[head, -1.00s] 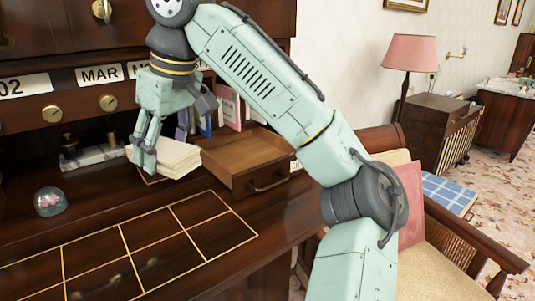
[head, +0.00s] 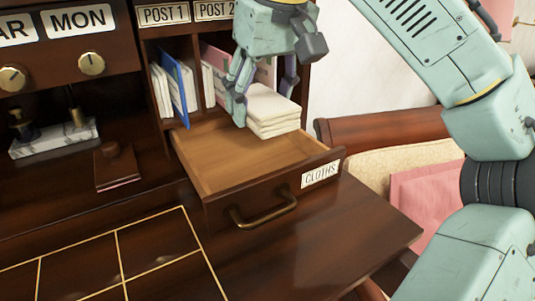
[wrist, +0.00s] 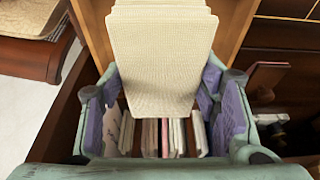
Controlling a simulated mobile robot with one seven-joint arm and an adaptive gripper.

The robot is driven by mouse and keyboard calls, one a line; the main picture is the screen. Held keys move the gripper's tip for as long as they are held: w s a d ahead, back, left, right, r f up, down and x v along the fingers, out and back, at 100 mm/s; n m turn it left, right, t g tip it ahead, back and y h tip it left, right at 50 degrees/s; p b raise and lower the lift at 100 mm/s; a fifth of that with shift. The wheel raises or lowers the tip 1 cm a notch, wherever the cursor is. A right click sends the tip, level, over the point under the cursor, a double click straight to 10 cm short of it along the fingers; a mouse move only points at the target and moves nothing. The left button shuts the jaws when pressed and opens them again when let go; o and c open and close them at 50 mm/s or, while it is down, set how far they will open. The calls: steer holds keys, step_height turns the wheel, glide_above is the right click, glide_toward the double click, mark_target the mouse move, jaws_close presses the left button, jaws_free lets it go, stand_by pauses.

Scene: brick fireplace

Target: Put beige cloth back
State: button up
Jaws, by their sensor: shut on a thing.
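The beige cloth (head: 270,112) is a folded, layered stack held in my gripper (head: 263,90). It is over the back right part of an open wooden drawer (head: 240,222) labelled CLOTHS. I cannot tell whether it touches the drawer floor. In the wrist view the cloth (wrist: 162,55) sits between the two purple-padded fingers, with the drawer's wooden interior around it. The visible drawer floor is bare.
Upright books and envelopes (head: 176,85) stand in the slots labelled POST behind the drawer. A marble pen stand (head: 55,138) and a dark wooden block (head: 117,167) are at left. A chair with a pink cushion (head: 425,195) stands at right.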

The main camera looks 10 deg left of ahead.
mark_target(272, 105)
step_height(272, 105, down, 9)
steer(key=shift+s+f, duration=0.1)
steer(key=shift+f, duration=0.05)
steer(key=shift+f, duration=0.1)
stand_by(0.3)
steer(key=o, duration=1.1)
steer(key=v, duration=1.2)
